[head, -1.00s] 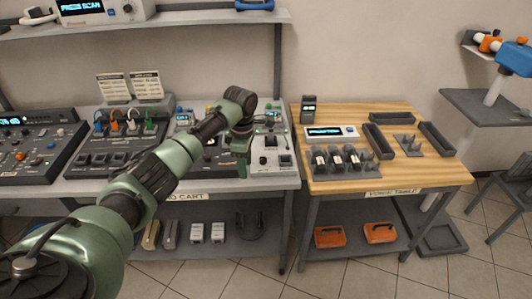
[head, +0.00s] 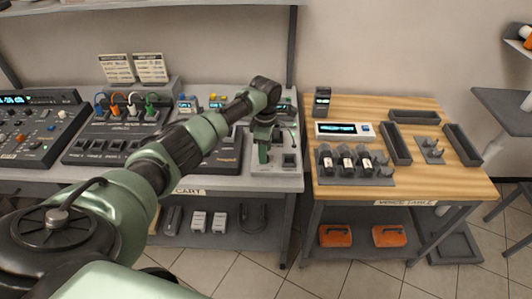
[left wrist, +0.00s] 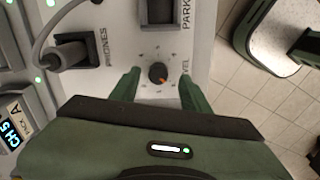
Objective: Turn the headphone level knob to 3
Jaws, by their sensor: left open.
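The headphone level knob (left wrist: 157,73) is a small dark round knob with an orange mark, on a pale panel with tick marks around it. The mark seems to point to the lower right in the left wrist view. The tick numbers are too small to read. My left gripper (left wrist: 158,79) is open, with one green finger on each side of the knob; I cannot tell whether they touch it. In the head view my left gripper (head: 264,152) points down over the pale unit (head: 272,170) at the cart's right end and hides the knob. My right gripper is not in view.
A plug with a cable sits in the PHONES socket (left wrist: 75,52), left of the knob. A dark PARK slot (left wrist: 160,12) lies above it. Other consoles (head: 35,130) fill the cart to the left. A wooden table (head: 450,190) with holders stands to the right.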

